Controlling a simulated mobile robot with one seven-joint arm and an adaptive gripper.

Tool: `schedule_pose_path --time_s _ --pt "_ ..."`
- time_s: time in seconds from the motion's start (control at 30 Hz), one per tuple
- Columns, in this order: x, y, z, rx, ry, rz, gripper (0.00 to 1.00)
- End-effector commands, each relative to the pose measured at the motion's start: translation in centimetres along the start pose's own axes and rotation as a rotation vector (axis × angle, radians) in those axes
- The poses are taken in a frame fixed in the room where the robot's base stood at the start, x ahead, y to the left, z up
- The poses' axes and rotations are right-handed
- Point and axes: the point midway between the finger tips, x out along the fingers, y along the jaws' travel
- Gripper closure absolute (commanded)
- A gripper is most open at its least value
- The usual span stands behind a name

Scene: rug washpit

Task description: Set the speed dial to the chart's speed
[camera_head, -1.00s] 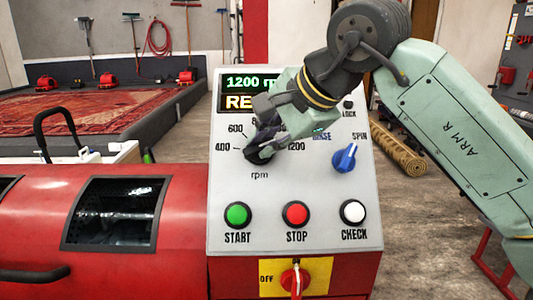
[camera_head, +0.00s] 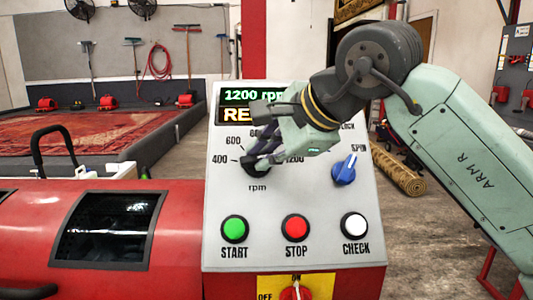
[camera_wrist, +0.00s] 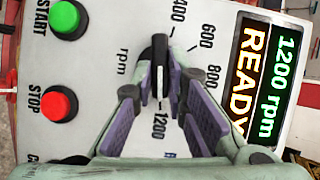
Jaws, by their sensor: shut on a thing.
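The black speed dial (camera_head: 252,168) is on the sloped grey control panel (camera_head: 222,200), with "rpm" below it and numbers around it. My gripper (camera_head: 262,156) reaches it from the upper right and partly covers it. In the wrist view my gripper (camera_wrist: 159,82) has one finger on each side of the dial (camera_wrist: 159,50), shut on its raised grip. A white line on the grip points toward the 1200 mark. The green display (camera_wrist: 285,88) reads 1200 rpm, and the yellow one (camera_wrist: 254,75) reads READY. I cannot make out a speed chart.
The blue selector knob (camera_head: 345,169) points toward SPIN. Green START (camera_head: 234,228), red STOP (camera_head: 296,228) and white CHECK (camera_head: 354,226) buttons line the lower panel. A red machine body (camera_head: 25,225) stands at left. A rolled rug (camera_head: 398,172) lies behind at right.

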Motion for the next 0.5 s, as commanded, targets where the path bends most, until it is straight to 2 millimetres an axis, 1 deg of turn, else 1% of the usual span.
schedule_pose_path --time_s 0.03,0.3,0.5 --pt "0.35 0.32 0.01 0.001 0.000 0.011 0.85" --pt "0.31 0.24 0.02 0.000 -0.001 0.008 0.67" --pt "0.19 0.14 0.02 0.000 -0.001 0.005 0.67"
